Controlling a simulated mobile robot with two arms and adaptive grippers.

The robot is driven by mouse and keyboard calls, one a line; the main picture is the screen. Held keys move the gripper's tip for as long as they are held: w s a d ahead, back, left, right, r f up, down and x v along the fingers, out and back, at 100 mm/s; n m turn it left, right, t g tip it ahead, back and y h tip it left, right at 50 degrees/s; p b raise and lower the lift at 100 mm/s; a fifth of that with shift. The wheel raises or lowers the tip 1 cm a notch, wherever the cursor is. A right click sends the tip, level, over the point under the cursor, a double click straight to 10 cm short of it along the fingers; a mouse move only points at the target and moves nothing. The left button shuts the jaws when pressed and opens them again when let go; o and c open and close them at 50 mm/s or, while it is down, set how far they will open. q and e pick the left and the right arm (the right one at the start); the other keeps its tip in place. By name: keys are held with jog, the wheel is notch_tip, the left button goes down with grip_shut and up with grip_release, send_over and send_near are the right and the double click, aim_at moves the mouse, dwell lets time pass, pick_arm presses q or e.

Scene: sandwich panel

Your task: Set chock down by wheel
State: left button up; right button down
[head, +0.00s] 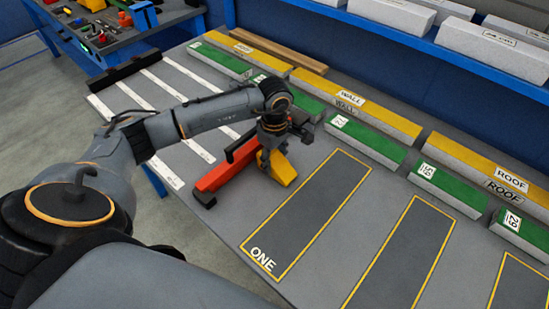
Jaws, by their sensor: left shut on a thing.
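A yellow wedge-like block (283,172), which looks like the chock, is directly under my left gripper (272,155). The gripper points down and is shut on it; the fingertips are small and partly hidden. A red, long-bodied thing (222,174) with a black handle-like bar lies just left of the yellow block, at the left side of the grey table (240,222). A small dark piece (205,199) is at its near end. I cannot clearly make out a wheel. Whether the block touches the table is not clear. My right gripper is not in view.
Yellow-outlined dark panels, one marked ONE (310,215), lie right of the block. Green blocks (365,144) and yellow-topped WALL (360,108) and ROOF blocks line the back. White strips (180,91) lie at left. A tool bench (120,35) stands behind.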

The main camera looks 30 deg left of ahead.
pick_arm(q)
jog(key=shift+f, duration=0.15)
jog(key=o, duration=1.5)
jog(key=shift+c, duration=0.2)
